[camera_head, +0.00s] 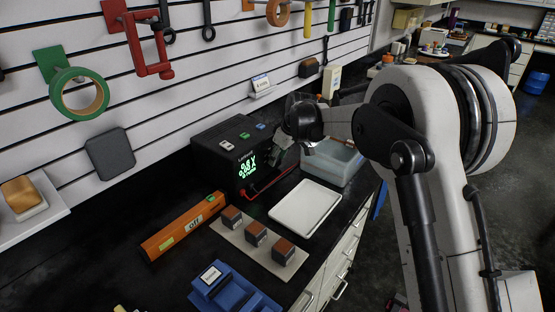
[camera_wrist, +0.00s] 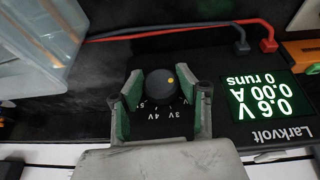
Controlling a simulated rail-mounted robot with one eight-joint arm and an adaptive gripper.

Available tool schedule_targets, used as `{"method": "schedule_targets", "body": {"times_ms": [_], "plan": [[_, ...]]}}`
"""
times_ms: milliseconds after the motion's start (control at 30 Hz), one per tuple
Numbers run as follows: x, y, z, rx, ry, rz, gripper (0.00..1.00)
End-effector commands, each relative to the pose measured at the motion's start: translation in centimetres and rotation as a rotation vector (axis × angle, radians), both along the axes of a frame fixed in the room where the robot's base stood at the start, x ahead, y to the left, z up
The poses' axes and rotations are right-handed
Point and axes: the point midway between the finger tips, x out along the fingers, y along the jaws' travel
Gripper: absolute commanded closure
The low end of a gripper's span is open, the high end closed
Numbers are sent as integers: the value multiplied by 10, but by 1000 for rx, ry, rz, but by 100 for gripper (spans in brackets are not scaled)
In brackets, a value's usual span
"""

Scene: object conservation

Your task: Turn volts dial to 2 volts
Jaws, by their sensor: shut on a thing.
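The black volts dial (camera_wrist: 158,88) has a yellow dot near its right edge in the wrist view. Part of its scale shows below it, with 3V and 4V readable. My gripper (camera_wrist: 163,92) has its green-padded fingers on both sides of the dial and is shut on it. The Larkvolt power supply (camera_head: 215,146) is a black box against the slatted wall. Its green display (camera_wrist: 262,98) appears upside down in the wrist view and reads 0.6 V, 0.00 A, 0 runs. In the head view my gripper (camera_head: 283,154) is at the box's front, and the dial is hidden.
Red and black leads (camera_wrist: 180,29) run past the dial to the front of the box. A clear bin (camera_head: 335,161) stands close on the right, with a white tray (camera_head: 306,207) in front. An orange bar (camera_head: 182,226) and several brown-topped blocks (camera_head: 256,234) lie nearby.

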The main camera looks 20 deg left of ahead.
Motion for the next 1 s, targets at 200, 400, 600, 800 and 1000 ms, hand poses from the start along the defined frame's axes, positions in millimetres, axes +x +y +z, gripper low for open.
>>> {"method": "schedule_targets", "body": {"times_ms": [200, 400, 600, 800, 1000], "plan": [[3, -1, -2, 59, 167, -1, 93], [4, -1, -2, 104, 299, 0, 93], [4, -1, -2, 135, 392, 0, 93], [3, -1, -1, 151, 439, 0, 93], [3, -1, 0, 157, 451, 0, 93]]}}
